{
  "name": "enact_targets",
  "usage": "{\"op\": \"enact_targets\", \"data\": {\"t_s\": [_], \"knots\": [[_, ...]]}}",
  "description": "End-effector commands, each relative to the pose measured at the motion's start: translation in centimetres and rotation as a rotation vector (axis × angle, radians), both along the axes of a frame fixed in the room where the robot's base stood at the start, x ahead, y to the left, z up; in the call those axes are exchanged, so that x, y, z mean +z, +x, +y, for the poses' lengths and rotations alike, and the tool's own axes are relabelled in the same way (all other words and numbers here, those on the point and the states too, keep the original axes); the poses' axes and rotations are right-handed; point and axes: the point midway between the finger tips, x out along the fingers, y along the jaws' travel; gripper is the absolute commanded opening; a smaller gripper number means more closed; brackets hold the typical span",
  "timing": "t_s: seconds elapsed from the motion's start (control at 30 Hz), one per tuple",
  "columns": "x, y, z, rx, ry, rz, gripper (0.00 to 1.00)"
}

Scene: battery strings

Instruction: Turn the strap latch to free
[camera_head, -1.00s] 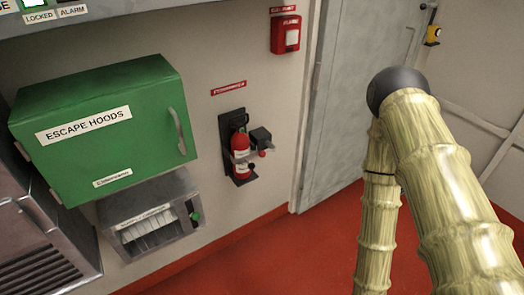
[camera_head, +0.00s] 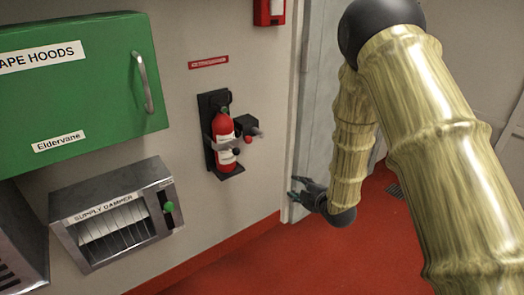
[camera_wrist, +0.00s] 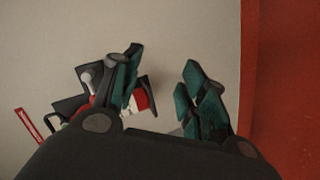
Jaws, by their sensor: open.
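A red fire extinguisher (camera_head: 224,142) stands upright in a black wall bracket (camera_head: 207,160), with a grey strap (camera_head: 222,145) around its body. I cannot tell for certain which part is the strap latch. My gripper (camera_head: 296,187) is open and empty, low and right of the bracket, apart from it. In the wrist view my gripper (camera_wrist: 162,75) shows two spread teal-black fingers. The extinguisher (camera_wrist: 139,102) is partly hidden behind the left finger there.
A green escape hoods cabinet (camera_head: 80,105) and a supply damper box (camera_head: 110,225) with a green knob are on the wall at left. A grey door (camera_head: 312,95) is behind my arm. The red floor (camera_head: 270,265) is clear in front.

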Motion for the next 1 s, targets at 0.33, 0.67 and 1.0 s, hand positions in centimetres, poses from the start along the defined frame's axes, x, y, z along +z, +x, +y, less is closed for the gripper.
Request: {"op": "enact_targets", "data": {"t_s": [0.33,0.67,1.0], "knots": [[7.3,7.0,4.6,0.243,-0.25,-0.45,0.42],[11.2,8.4,6.5,0.318,-0.349,-0.618,0.42],[11.1,11.8,9.0,0.319,-0.351,-0.62,0.42]]}}
